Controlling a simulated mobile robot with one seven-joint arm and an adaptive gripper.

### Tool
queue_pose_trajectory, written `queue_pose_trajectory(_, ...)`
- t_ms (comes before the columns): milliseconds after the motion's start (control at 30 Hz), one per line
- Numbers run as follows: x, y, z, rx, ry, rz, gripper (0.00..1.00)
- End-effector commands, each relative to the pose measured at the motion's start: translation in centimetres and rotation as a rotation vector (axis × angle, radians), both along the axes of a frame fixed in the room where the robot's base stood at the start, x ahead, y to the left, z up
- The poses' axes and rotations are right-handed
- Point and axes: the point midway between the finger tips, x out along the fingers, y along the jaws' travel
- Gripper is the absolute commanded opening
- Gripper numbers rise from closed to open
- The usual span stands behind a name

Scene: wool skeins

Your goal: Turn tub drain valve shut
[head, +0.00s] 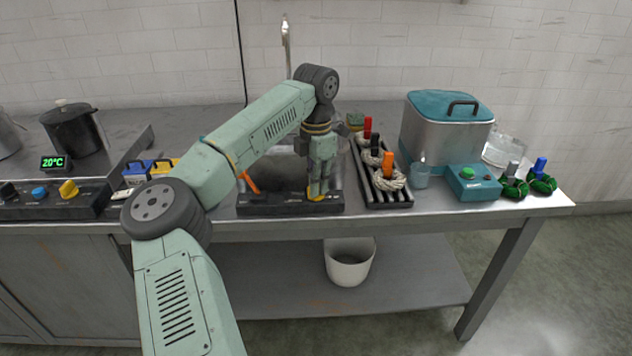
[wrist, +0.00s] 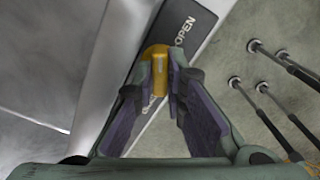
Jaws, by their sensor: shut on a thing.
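The drain valve is a yellow knob (wrist: 158,62) on the dark front panel of the sink tub. In the head view the knob (head: 316,198) shows just under my fingertips. My gripper (head: 319,190) points down at the panel. In the wrist view my gripper (wrist: 158,82) has its two fingers on either side of the knob's raised bar, shut on it. The word OPEN (wrist: 186,30) is readable on the panel beyond the knob. Another label near the fingers is mostly hidden. The tub (head: 270,170) is partly hidden behind my arm.
A black rack (head: 400,203) with rope skeins and coloured tags stands just right of the tub. Further right are a steel pot with a teal lid (head: 445,120), a teal box (head: 473,184) and green skeins (head: 541,181). A white bucket (head: 349,268) is on the lower shelf.

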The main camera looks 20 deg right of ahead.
Motion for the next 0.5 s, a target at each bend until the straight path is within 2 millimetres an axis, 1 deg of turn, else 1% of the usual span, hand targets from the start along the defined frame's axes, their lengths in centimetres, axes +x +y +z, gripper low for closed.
queue_pose_trajectory(500,0.05,0.01,0.11,0.0,-0.003,0.492,0.0)
